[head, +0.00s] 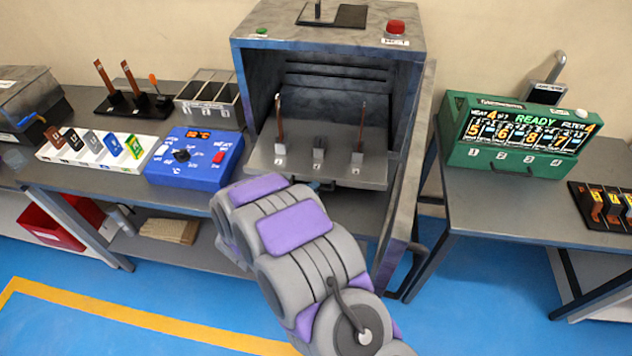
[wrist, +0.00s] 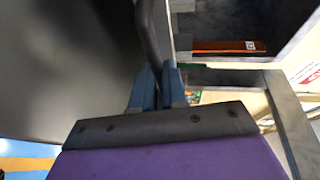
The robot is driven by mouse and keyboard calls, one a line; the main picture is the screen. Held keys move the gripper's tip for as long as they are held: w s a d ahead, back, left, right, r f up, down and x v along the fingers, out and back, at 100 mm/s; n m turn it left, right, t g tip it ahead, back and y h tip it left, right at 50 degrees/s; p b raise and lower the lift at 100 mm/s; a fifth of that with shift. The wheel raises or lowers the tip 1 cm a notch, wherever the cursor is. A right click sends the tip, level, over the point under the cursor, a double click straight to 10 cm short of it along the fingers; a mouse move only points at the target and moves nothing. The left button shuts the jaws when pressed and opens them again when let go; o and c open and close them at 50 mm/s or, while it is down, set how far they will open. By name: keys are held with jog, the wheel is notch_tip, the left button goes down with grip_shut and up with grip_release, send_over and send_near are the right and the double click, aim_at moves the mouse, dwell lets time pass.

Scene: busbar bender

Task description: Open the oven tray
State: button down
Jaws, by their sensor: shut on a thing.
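The oven (head: 330,40) stands on the bench with its front open. Its grey tray (head: 335,176) sticks out past the opening and bears holders: the left (head: 280,149) and right (head: 357,158) ones carry upright copper-brown bars, and the middle one (head: 319,150) looks empty. My gripper (wrist: 158,88) is shut on a dark bar, the tray handle (wrist: 149,35), in the wrist view. A large dark surface fills the left of that view. In the head view my arm hides most of the handle and fingers.
The oven door (head: 405,190) is swung open on the right. Left of the oven are a blue heater box (head: 195,160), a white rack (head: 95,150) and metal bins (head: 209,98). A green display unit (head: 515,135) stands on the right table. Blue floor is clear in front.

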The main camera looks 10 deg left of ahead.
jog(key=shift+s+a+b, duration=0.15)
jog(key=shift+s+b, duration=0.15)
jog(key=shift+s, duration=0.65)
jog(key=shift+s+a+b, duration=0.15)
jog(key=shift+s+b, duration=0.1)
jog(key=shift+s, duration=0.7)
